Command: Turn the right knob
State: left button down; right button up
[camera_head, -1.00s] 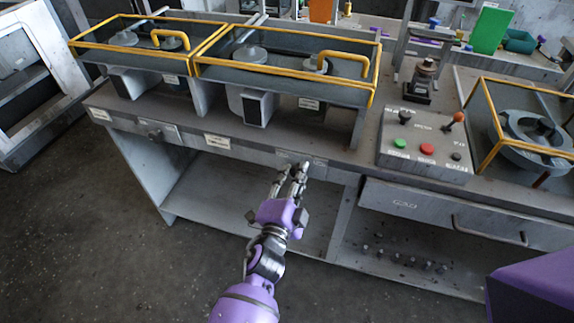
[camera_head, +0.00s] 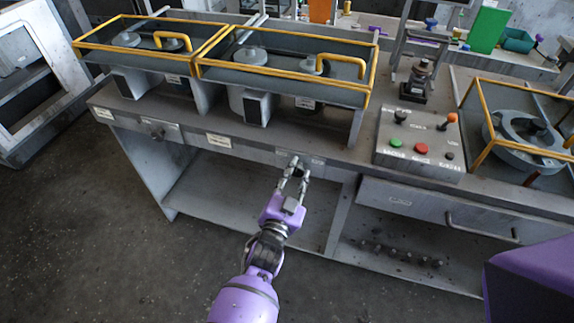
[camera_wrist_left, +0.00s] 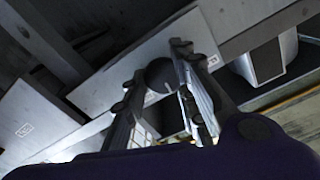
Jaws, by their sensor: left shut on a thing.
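My left gripper (camera_head: 293,171) reaches up to the front edge of the bench, at the right knob's panel. In the left wrist view its two fingers (camera_wrist_left: 168,92) stand on either side of a dark round knob (camera_wrist_left: 160,74) and are shut on it. In the head view the fingertips mostly hide this right knob. The left knob (camera_head: 156,133) sits on the same front face, farther left, with nothing touching it. My right gripper is out of view.
The bench (camera_head: 240,147) carries two yellow-railed housings (camera_head: 285,77). A control box (camera_head: 420,145) with buttons and small levers stands to the right. A drawer (camera_head: 430,209) is below it. The floor at left is clear.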

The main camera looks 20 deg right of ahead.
pick_arm(q)
jog(key=shift+s+d+f+n, duration=0.15)
jog(key=shift+s+f+n, duration=0.15)
jog(key=shift+f+n, duration=0.1)
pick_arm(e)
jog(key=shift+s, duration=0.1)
pick_arm(q)
jog(key=c, duration=1.5)
grip_release()
jog(key=shift+c, duration=0.2)
jog(key=shift+r, duration=0.1)
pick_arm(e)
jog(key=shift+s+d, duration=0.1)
pick_arm(q)
jog(key=shift+w+r, duration=0.1)
jog(key=v, duration=1.2)
